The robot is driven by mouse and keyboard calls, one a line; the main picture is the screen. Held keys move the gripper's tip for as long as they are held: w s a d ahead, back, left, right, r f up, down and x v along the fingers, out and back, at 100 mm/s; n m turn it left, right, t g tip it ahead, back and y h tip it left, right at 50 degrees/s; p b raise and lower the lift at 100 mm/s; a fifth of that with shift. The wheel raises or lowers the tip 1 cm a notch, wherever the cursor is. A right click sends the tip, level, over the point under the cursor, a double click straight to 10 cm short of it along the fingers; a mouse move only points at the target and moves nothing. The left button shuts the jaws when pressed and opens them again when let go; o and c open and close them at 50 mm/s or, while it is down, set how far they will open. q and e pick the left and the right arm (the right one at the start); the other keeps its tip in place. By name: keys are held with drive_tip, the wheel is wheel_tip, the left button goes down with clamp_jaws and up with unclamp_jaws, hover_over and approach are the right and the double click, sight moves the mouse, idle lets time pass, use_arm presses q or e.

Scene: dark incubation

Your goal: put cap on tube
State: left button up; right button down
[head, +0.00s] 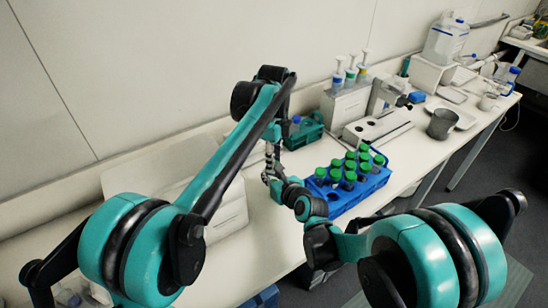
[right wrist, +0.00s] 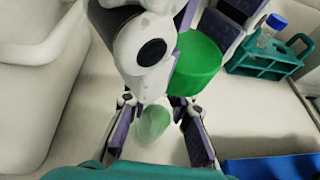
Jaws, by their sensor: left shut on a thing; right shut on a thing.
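In the right wrist view, my right gripper (right wrist: 158,135) is shut on a pale, translucent greenish tube (right wrist: 152,122); only part of it shows between the fingers. My left gripper (right wrist: 183,50) comes in from above and is shut on a bright green cap (right wrist: 197,64). The cap is above and to the right of the tube in that view; whether they touch is unclear. In the head view, the two grippers meet above the bench, left of the blue rack, with the left gripper (head: 269,172) partly hidden; the held tube and cap cannot be made out there.
A blue rack (head: 345,207) with several green-capped tubes stands right of my grippers. A teal rack (right wrist: 268,66) with a blue-capped tube is behind.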

idle(0.4)
use_arm(q)
drive_tip(key=shift+f, duration=0.9)
drive_tip(key=shift+f, duration=0.5)
drive_tip(key=o, duration=0.7)
drive_tip(key=shift+r, duration=2.25)
